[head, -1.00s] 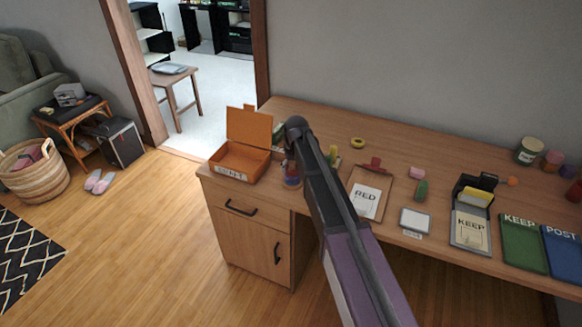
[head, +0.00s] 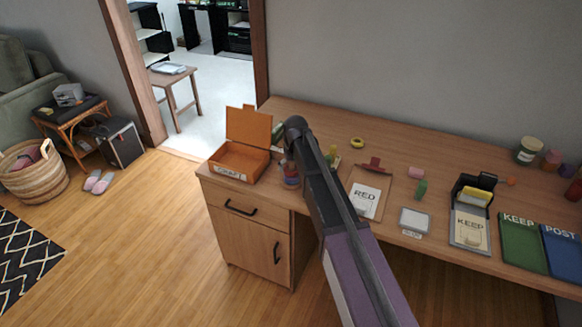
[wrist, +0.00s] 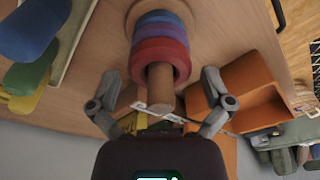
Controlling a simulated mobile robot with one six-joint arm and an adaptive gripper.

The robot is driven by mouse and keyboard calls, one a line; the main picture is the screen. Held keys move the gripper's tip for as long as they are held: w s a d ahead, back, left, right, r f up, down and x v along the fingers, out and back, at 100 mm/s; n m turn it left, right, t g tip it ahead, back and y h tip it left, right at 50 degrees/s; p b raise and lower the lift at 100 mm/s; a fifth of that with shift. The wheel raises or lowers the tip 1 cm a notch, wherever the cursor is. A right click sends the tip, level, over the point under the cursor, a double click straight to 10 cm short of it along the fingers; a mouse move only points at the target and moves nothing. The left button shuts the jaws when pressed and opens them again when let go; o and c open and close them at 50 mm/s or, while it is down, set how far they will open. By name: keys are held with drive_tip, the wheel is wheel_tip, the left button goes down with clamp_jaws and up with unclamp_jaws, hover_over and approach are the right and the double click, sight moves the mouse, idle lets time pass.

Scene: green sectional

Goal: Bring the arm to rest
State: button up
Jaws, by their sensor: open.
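My gripper (wrist: 160,88) is open in the wrist view, with one finger on each side of a wooden peg (wrist: 160,88). Red, purple and blue rings (wrist: 160,52) are stacked on the peg's round base. The fingers are apart from the peg, and nothing is held. In the head view my arm reaches over the left part of the desk (head: 330,122), and it hides most of my gripper. Part of the ring stack (head: 291,178) shows just left of the arm.
An open orange box (head: 235,162) stands left of the arm. A clipboard (head: 367,195) marked RED, a yellow ring (head: 357,143) and a green block (head: 421,188) lie to its right.

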drive_tip(key=s+d+r+m+p, duration=0.2)
drive_tip(key=s+d+r+p, duration=0.2)
drive_tip(key=s+d, duration=0.7)
drive_tip(key=s+d+r+m+g+p, duration=0.1)
drive_tip(key=s+d+r+m+p, duration=0.2)
drive_tip(key=s+d, duration=0.8)
drive_tip(key=s+r+p, duration=0.1)
drive_tip(key=s, duration=0.2)
drive_tip(key=shift+s+r+g+h, duration=0.15)
drive_tip(key=shift+s+g+h, duration=0.15)
drive_tip(key=shift+s+h, duration=0.1)
idle(3.3)
